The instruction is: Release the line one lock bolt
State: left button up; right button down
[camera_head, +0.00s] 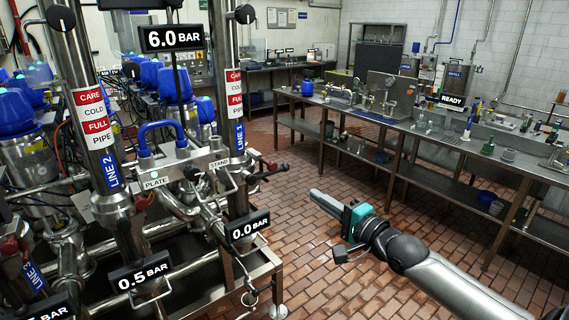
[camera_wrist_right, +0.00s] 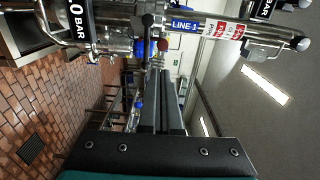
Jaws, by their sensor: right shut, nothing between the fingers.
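The line one pipe (camera_head: 234,100), with a blue LINE 1 label, stands at the right end of the valve rack. Beside it, small dark and red handles (camera_head: 270,172) stick out to the right; I cannot tell which part is the lock bolt. My right gripper (camera_head: 314,194) is shut and empty, to the right of the rack and apart from it, over the floor. In the right wrist view its two fingers (camera_wrist_right: 161,82) lie together, pointing towards the rack. The LINE 1 label (camera_wrist_right: 184,25) and a red knob (camera_wrist_right: 163,45) show beyond the fingertips. My left gripper is not in view.
A 0.0 BAR display (camera_head: 248,227) hangs below the handles. A blue hose handle (camera_head: 162,134) tops the PLATE and STAND panel (camera_head: 180,172). A steel bench (camera_head: 420,135) runs along the right. The brick floor (camera_head: 300,235) between is clear.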

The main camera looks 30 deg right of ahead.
jog(key=shift+a+r, duration=0.1)
jog(key=shift+r, duration=0.2)
jog(key=shift+w, duration=0.15)
send_near(274, 167)
jog(key=shift+w+a, duration=0.1)
jog(key=shift+w, duration=1.6)
jog(key=shift+w+a, duration=0.15)
jog(key=shift+w, duration=1.6)
